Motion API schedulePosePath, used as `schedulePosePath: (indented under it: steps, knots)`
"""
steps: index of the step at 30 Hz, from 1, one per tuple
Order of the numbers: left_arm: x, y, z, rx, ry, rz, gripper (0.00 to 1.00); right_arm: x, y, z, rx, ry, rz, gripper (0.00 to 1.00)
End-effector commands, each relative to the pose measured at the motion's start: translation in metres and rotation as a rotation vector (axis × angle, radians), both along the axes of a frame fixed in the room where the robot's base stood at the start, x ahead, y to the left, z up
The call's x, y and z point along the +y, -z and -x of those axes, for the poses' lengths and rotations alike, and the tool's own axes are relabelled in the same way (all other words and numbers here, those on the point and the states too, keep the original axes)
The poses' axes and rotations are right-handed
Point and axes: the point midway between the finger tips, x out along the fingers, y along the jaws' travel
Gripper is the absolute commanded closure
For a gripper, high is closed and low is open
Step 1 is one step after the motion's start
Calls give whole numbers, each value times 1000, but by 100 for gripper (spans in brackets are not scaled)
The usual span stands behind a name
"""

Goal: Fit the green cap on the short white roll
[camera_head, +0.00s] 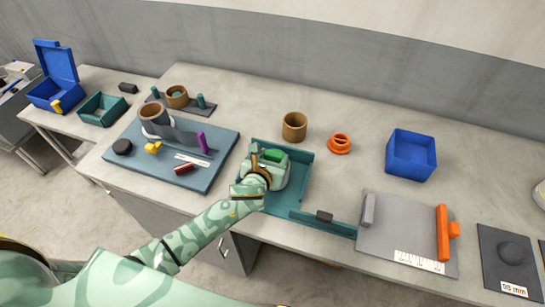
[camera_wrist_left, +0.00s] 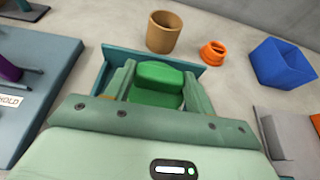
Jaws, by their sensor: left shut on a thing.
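My left gripper (camera_head: 268,164) is over the teal tray (camera_head: 300,185) in the middle of the table. It is shut on a bright green thing (camera_head: 275,154), which I take for the green cap. In the left wrist view the green cap (camera_wrist_left: 158,82) sits between the two pale fingers of the gripper (camera_wrist_left: 157,85), and its lower part is hidden. I cannot make out the short white roll for certain; the gripper covers part of the tray. My right gripper is not in view.
A brown roll (camera_head: 294,126) and an orange ring-shaped part (camera_head: 339,143) stand behind the tray. A blue bin (camera_head: 410,155) is to the right. A blue-grey board (camera_head: 135,160) with several items lies left. A grey plate (camera_head: 400,220) with an orange bar (camera_head: 442,232) lies right.

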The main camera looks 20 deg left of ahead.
Motion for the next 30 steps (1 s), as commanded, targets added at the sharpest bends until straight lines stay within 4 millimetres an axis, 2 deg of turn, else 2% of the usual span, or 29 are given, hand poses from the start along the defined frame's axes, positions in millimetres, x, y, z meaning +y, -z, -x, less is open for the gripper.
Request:
schedulePosePath:
  steps: [30]
  knots:
    - [0, -1, 0, 0, 0, 0, 69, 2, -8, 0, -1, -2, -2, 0]
